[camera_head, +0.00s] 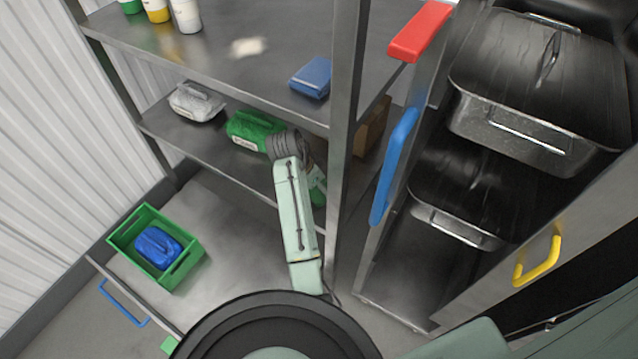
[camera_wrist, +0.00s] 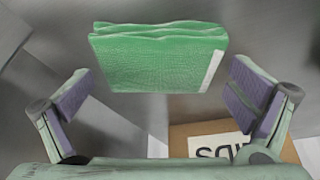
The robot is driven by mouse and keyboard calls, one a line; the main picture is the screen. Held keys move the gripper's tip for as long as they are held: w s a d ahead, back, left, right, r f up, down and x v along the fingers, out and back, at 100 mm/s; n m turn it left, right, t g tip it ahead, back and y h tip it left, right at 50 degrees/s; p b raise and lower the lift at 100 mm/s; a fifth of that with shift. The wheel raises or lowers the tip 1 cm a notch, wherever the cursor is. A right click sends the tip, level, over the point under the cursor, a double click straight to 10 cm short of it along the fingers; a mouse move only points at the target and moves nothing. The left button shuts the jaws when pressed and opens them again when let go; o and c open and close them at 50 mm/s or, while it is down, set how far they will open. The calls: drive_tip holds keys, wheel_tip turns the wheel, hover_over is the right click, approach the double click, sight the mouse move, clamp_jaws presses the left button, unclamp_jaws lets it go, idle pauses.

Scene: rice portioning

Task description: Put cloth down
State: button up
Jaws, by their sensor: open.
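A folded green cloth (camera_wrist: 158,62) with a pale strip at its right edge shows in the wrist view, in front of my gripper. My gripper (camera_wrist: 162,84) is open, with one finger on each side below the cloth and a visible gap to both. Whether the cloth rests on the grey metal behind it I cannot tell. In the head view my arm reaches to the lower shelf (camera_head: 222,146), and my gripper and this cloth are hidden there. A folded blue cloth (camera_head: 311,78) lies on the upper shelf (camera_head: 205,50).
A cardboard box (camera_wrist: 225,133) stands below the right finger; a brown box also shows in the head view (camera_head: 373,127). Green (camera_head: 251,130) and white (camera_head: 196,102) packs sit on the lower shelf. A shelf post (camera_head: 346,120) is close right of my arm. A green crate (camera_head: 190,262) stands left.

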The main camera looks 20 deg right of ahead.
drive_tip(key=shift+r, duration=0.1)
drive_tip(key=b+v, duration=0.1)
drive_tip(key=v, duration=0.4)
drive_tip(key=shift+w+r, duration=0.1)
drive_tip(key=a, duration=0.1)
drive_tip(key=s+a, duration=0.1)
drive_tip(key=a, duration=0.1)
drive_tip(key=shift+a+p, duration=0.15)
drive_tip(key=shift+p, duration=0.25)
drive_tip(key=s+a, duration=0.2)
drive_tip(key=a, duration=0.6)
drive_tip(key=shift+a, duration=0.15)
drive_tip(key=shift+s, duration=0.15)
